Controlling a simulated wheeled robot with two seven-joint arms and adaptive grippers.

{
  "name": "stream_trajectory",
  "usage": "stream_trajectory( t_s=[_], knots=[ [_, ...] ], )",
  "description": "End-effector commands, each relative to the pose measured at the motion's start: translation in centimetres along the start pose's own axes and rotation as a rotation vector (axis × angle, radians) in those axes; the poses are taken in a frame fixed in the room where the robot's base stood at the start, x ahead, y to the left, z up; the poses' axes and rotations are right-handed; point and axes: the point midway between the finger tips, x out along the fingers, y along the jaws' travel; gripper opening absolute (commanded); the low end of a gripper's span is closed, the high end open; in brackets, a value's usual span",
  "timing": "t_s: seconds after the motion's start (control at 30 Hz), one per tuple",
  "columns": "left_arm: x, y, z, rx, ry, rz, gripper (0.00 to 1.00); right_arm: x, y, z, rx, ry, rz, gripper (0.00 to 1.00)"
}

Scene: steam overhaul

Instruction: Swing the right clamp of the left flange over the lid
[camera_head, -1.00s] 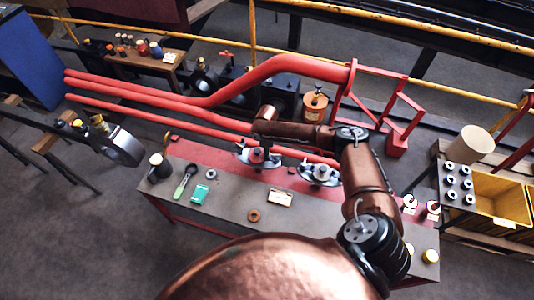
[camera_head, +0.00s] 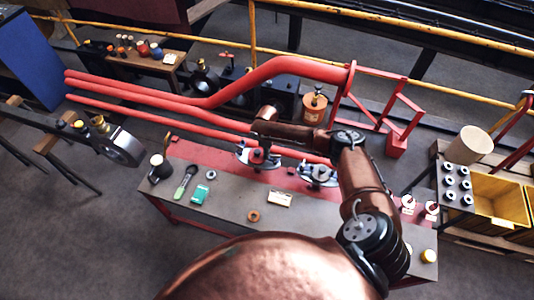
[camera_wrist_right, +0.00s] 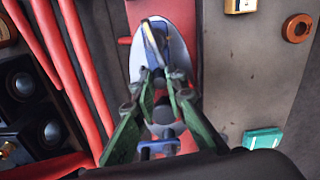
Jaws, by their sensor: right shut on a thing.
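The left flange (camera_head: 244,157) sits on the red strip of the workbench, with a red centre and pale plates at its sides. My right gripper (camera_head: 264,141) reaches down over it from above and partly hides it. In the right wrist view, the green fingers of my right gripper (camera_wrist_right: 161,84) are closed together over the flange. They are shut on the right clamp (camera_wrist_right: 160,40), a blue-edged part over a pale oval plate. A second blue clamp (camera_wrist_right: 158,147) shows on the opposite side. The lid is mostly hidden between the fingers. My left gripper is not in view.
A second flange (camera_head: 318,174) stands to the right on the bench. A teal box (camera_head: 200,193), a green-handled tool (camera_head: 185,181), a label block (camera_head: 280,198) and an orange ring (camera_head: 254,215) lie in front. Red pipes (camera_head: 215,118) run behind the bench.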

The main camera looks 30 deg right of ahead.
Motion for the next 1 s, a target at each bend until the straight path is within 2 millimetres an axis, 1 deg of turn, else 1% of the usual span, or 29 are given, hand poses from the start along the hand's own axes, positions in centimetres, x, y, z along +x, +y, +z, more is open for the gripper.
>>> stream_trajectory(
  t_s=[0.03,0.27,0.53,0.63,0.77,1.0],
  knots=[
    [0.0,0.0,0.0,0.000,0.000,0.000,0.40,-0.1,0.2,0.0,0.000,0.000,0.003,0.14],
    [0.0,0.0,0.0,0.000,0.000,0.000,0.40,-0.1,0.1,0.0,-0.001,0.000,0.002,0.29],
    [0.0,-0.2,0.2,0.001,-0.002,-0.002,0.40,-0.1,0.1,0.0,-0.002,0.000,0.001,0.29],
    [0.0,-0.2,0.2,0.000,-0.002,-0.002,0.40,-0.7,0.1,0.0,-0.002,0.000,0.002,0.29],
    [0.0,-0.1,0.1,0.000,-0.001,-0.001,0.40,-2.6,0.2,0.0,-0.003,0.001,0.003,0.29],
    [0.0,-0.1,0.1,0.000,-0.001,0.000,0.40,-7.7,0.1,0.0,-0.003,0.001,0.004,0.29]
  ],
)
